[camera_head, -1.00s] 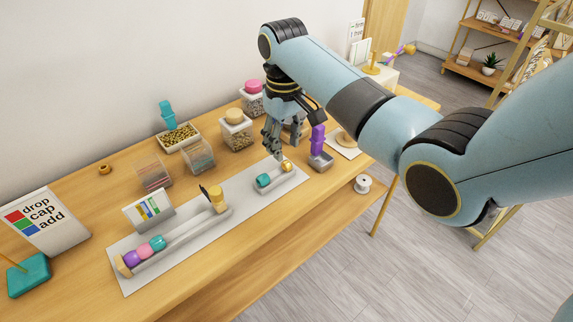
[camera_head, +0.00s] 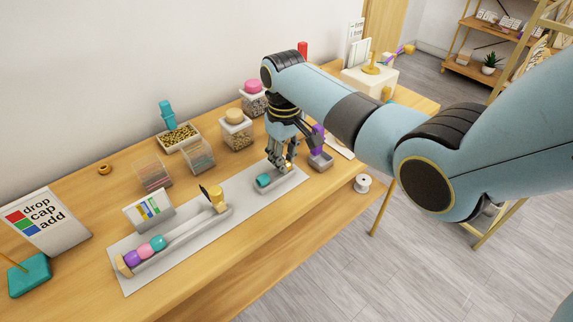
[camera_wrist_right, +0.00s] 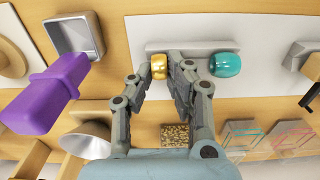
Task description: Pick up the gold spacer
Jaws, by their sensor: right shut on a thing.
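The gold spacer (camera_wrist_right: 159,66) is a small shiny round bead in the right wrist view. It sits at the small grey tray (camera_wrist_right: 190,46), beside a teal bead (camera_wrist_right: 225,64). In the head view the gold spacer (camera_head: 288,168) shows only partly behind the fingers, with the teal bead (camera_head: 264,180) to its left. My right gripper (camera_head: 281,165) points down at the tray and is shut on the gold spacer. Its fingers also show in the right wrist view (camera_wrist_right: 172,68). My left gripper is not in view.
A purple block-shaped thing (camera_head: 317,140) stands in a grey holder (camera_head: 321,162) close to the right of the gripper. A long bead tray (camera_head: 185,233) lies on the white mat (camera_head: 240,223). Lidded jars (camera_head: 237,132) stand behind. A white spool (camera_head: 362,184) is near the table's front edge.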

